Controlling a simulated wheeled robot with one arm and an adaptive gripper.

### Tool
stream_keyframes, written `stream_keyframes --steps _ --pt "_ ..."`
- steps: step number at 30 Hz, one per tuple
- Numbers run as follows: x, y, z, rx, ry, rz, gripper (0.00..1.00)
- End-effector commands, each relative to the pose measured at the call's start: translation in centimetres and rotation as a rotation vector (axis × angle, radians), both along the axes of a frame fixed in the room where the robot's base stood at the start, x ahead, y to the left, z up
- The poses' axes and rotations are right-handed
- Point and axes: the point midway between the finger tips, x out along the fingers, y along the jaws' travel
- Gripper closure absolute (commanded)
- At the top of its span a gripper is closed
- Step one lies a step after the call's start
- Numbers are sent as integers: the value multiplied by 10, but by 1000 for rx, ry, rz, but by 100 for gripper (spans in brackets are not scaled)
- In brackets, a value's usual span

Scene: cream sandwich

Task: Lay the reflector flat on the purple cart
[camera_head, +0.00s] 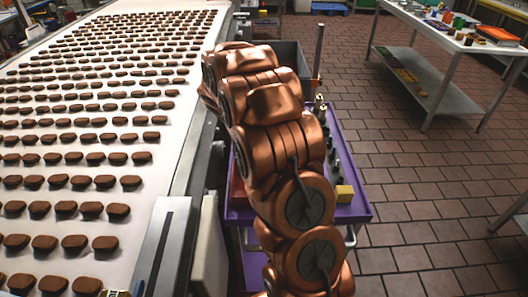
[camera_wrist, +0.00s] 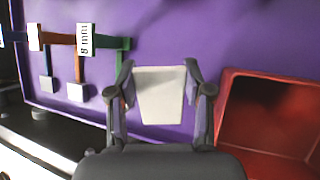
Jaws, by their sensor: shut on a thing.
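The reflector, a pale, slightly tapered flat plate (camera_wrist: 160,97), sits between the two fingers of my gripper (camera_wrist: 158,78) in the wrist view. My gripper is shut on it. The purple cart (camera_wrist: 225,35) fills the background behind the plate, and I cannot tell whether the plate touches it. In the head view the purple cart (camera_head: 352,212) stands right of the conveyor, partly hidden by my copper-coloured arm. My gripper and the reflector are hidden there.
A red bin (camera_wrist: 268,118) is right of my gripper. Several tagged gauge-like pieces (camera_wrist: 86,39) lie to its left. A yellow block (camera_head: 344,193) and a row of dark fittings line the cart's right side. The conveyor (camera_head: 165,210) carries rows of brown bars.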

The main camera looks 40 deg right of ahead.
Motion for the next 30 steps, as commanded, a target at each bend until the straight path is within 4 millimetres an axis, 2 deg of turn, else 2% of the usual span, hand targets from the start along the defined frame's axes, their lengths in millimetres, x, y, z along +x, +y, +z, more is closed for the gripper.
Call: stream_keyframes --steps 3,17,30 --pt "0 0 -5 -1 -1 0 74" --pt "0 0 -2 -2 -1 1 74" --pt "0 0 -29 -2 -1 1 74"
